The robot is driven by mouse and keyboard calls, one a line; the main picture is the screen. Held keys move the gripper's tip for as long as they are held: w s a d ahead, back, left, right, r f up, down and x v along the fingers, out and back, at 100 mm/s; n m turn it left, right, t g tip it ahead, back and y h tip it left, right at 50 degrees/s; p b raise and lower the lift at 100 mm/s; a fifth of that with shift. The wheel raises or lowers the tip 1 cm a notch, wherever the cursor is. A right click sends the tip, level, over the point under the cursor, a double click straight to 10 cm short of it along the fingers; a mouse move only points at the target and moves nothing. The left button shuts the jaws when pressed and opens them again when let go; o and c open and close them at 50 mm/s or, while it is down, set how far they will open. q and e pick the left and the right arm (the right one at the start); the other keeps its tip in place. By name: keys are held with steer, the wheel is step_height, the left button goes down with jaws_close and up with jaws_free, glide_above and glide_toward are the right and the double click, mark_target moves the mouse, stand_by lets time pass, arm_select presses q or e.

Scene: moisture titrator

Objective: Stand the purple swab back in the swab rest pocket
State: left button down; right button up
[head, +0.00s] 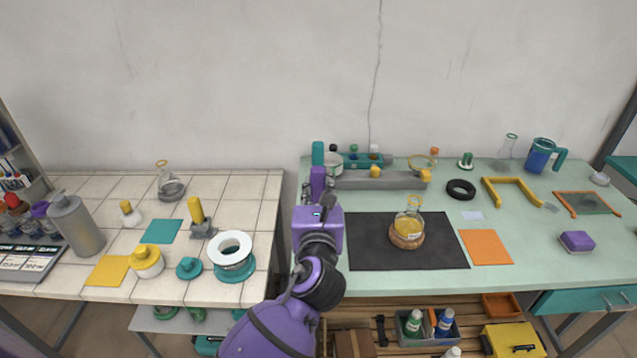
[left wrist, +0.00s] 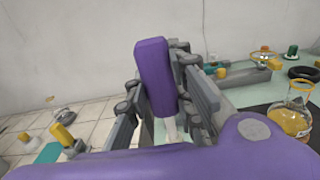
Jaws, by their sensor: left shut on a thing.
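The purple swab (head: 318,181) is in my left gripper (head: 318,196), with its handle pointing up. In the left wrist view the purple swab (left wrist: 156,75) stands nearly upright between the two grey fingers, slightly tilted, with a pale shaft below the handle. The left gripper is over the left edge of the green table. A small grey block (head: 204,231) on the tiled table to the left holds an upright yellow handle (head: 196,209) and looks like a swab rest. I cannot make out an empty pocket in it. My right gripper is not in view.
A teal upright piece (head: 318,152) shows just behind the swab, its base hidden. A dark mat (head: 375,257) with a flask of yellow liquid (head: 408,228) lies right of the arm. A white-and-teal spool (head: 232,266) stands near the tiled table's right edge. A gap separates the tables.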

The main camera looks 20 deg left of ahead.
mark_target(318, 199)
arm_select(q)
step_height(318, 199, down, 3)
steer(key=shift+b, duration=0.4)
steer(key=shift+f, duration=0.7)
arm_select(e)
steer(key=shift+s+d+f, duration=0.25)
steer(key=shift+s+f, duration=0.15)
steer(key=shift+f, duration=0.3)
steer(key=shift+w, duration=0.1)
arm_select(q)
steer(key=shift+f, duration=0.3)
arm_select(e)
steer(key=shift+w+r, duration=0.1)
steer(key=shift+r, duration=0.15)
